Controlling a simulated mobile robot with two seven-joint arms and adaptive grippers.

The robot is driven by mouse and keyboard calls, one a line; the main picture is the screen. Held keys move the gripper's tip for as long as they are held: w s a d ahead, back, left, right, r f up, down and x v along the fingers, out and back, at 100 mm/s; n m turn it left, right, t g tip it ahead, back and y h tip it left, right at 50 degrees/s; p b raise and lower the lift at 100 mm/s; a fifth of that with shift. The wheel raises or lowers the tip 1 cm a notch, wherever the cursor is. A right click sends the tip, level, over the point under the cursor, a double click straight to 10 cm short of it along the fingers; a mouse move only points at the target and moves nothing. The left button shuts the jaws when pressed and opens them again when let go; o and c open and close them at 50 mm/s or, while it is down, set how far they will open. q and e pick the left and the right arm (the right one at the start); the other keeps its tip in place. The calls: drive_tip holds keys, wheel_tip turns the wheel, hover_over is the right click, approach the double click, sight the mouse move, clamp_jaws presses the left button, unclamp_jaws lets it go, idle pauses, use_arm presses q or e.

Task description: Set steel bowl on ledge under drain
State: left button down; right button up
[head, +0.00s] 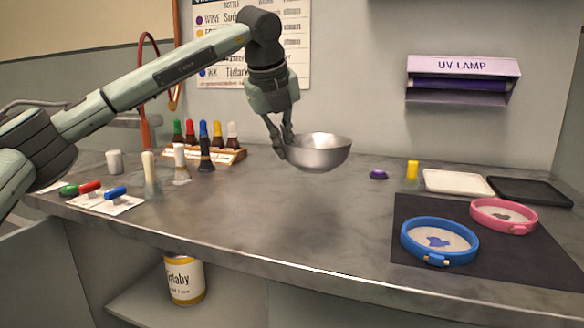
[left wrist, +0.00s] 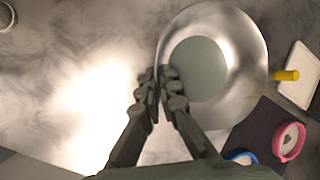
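The steel bowl (head: 318,152) is held above the grey counter, its open side up. My left gripper (head: 281,148) is shut on the bowl's left rim. In the left wrist view the fingers (left wrist: 158,85) pinch the rim of the bowl (left wrist: 240,50), one finger on each side of it. A shadow lies on the counter below the bowl. A ledge (head: 155,303) is visible under the counter, with a labelled jar (head: 184,279) on it. No drain can be made out clearly. My right gripper is not in view.
Blue (head: 440,241) and pink (head: 504,215) hoops lie on a dark mat (head: 500,258) at the right. A UV lamp (head: 463,80) hangs on the wall. The middle counter is clear.

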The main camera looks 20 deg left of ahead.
sight(289, 161)
use_arm(q)
drive_tip(key=shift+w+d+f, duration=0.45)
drive_tip(key=shift+w+d, duration=0.1)
wheel_tip(289, 161, down, 4)
drive_tip(key=shift+f, duration=0.1)
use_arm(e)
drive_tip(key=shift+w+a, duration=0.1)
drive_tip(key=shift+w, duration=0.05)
use_arm(q)
drive_tip(key=c, duration=1.7)
unclamp_jaws()
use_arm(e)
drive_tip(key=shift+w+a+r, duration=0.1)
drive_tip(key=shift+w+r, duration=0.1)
